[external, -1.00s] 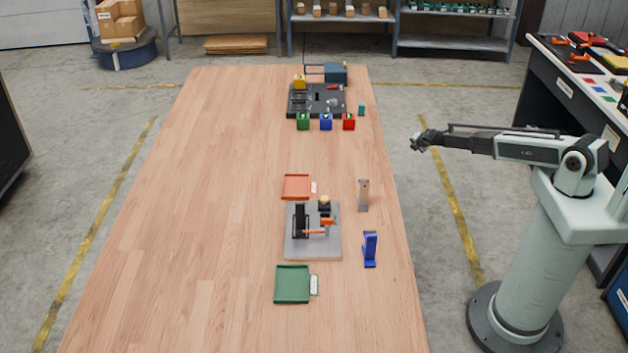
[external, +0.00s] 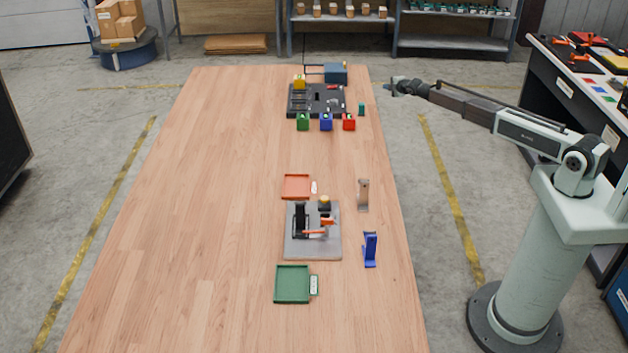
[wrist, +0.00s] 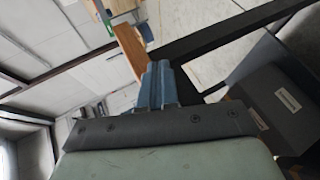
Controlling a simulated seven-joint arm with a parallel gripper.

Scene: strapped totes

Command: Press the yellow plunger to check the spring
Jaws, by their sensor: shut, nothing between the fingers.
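A yellow-topped plunger (external: 324,200) stands on a dark block at the back of the grey fixture plate (external: 298,250), in the lower middle of the table. Its spring is too small to make out. A black upright part (external: 300,221) and an orange lever (external: 318,230) stand in front of it. My gripper (external: 388,88) is shut and empty, raised near the far right edge of the table, well away from the plunger. In the wrist view its closed fingers (wrist: 160,82) point up the picture; the plunger cannot be made out there.
An orange tray (external: 296,187) and a green tray (external: 292,285) flank the plate. A metal stand (external: 363,195) and a blue stand (external: 370,250) are to its right. Red, blue and green blocks and a black board (external: 317,102) sit at the far end. The table's left side is clear.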

